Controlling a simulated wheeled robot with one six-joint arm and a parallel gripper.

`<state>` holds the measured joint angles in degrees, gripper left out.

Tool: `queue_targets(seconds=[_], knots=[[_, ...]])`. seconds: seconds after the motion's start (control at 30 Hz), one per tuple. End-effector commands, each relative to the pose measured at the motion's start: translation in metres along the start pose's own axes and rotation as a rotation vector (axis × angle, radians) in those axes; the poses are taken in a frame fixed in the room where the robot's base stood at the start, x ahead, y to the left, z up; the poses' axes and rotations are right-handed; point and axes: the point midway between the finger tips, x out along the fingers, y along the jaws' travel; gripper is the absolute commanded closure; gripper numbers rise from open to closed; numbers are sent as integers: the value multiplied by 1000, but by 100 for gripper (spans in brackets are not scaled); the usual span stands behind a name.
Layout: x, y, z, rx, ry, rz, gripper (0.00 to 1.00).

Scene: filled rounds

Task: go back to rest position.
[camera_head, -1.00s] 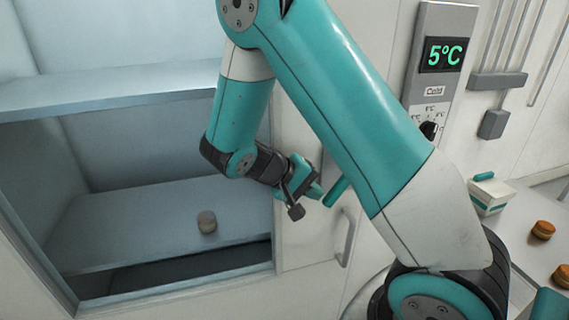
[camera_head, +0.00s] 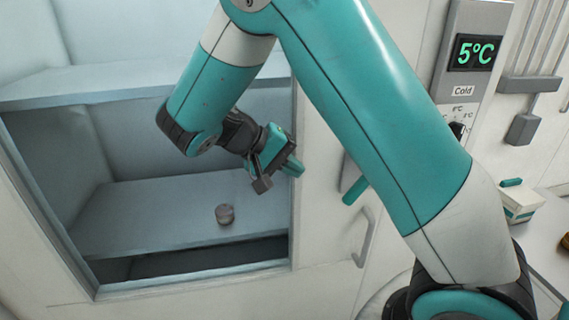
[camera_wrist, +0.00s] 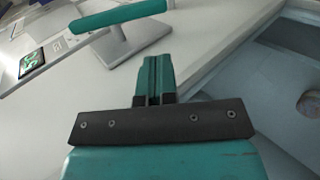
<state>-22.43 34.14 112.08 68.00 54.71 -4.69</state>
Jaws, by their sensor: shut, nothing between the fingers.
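My gripper (camera_head: 290,165) is in front of the open cold cabinet's right side in the head view, with its teal fingers pointing right. In the wrist view the two fingers (camera_wrist: 153,80) are together, with nothing between them. My teal and white arm bends down from the top of the head view. A small grey-brown round (camera_head: 225,214) sits on the cabinet's lower shelf (camera_head: 150,215), below and left of my gripper and apart from it. The round also shows at the right edge of the wrist view (camera_wrist: 309,103).
A panel (camera_head: 470,60) reading 5°C is on the wall at right. A grey door handle (camera_head: 366,238) and a teal bar handle (camera_head: 355,190) are right of the opening. A white box with a teal handle (camera_head: 519,203) stands on the counter at far right. An upper shelf (camera_head: 130,84) crosses the cabinet.

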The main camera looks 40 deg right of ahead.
Motion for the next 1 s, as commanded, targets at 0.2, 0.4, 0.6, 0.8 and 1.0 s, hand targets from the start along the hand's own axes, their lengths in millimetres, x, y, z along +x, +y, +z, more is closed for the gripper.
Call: queue_targets(seconds=[0.2, 0.4, 0.6, 0.8, 1.0], knots=[[0, 0, 0, 0, 0, 0, 100], [3, -9, 4, -91, 35, -110, 100], [-4, -40, 43, -376, 167, -464, 100], [-31, -69, 127, -679, 336, -844, 100], [-54, -76, 205, -891, 461, -1101, 100]])
